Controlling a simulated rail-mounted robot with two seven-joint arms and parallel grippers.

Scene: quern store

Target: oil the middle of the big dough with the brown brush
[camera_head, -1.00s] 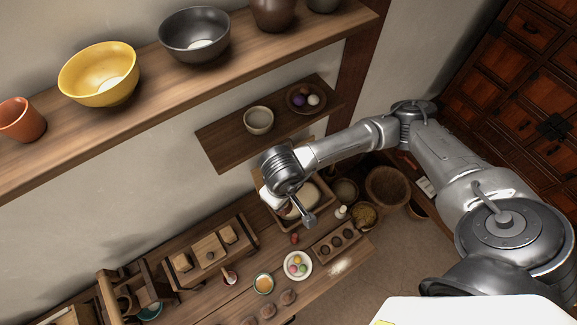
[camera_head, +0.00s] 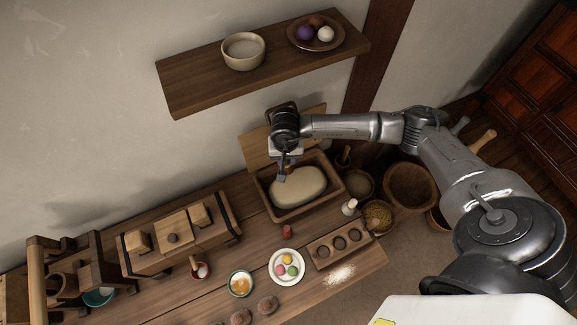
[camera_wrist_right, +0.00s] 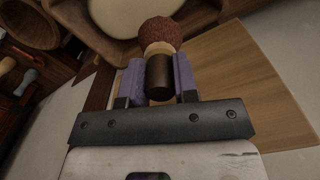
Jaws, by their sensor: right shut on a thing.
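The big dough (camera_head: 299,187) is a pale oval loaf lying in a wooden box (camera_head: 322,204) on the bench. Its pale edge also shows at the top of the right wrist view (camera_wrist_right: 128,12). A gap between bristles and dough cannot be judged. My left gripper is in neither view.
A wooden board (camera_head: 257,148) leans behind the box. A small white bottle (camera_head: 349,207), a red jar (camera_head: 287,231), a plate of coloured balls (camera_head: 287,266) and a mould tray (camera_head: 338,246) stand in front. A shelf (camera_head: 195,82) hangs above with a bowl (camera_head: 243,52).

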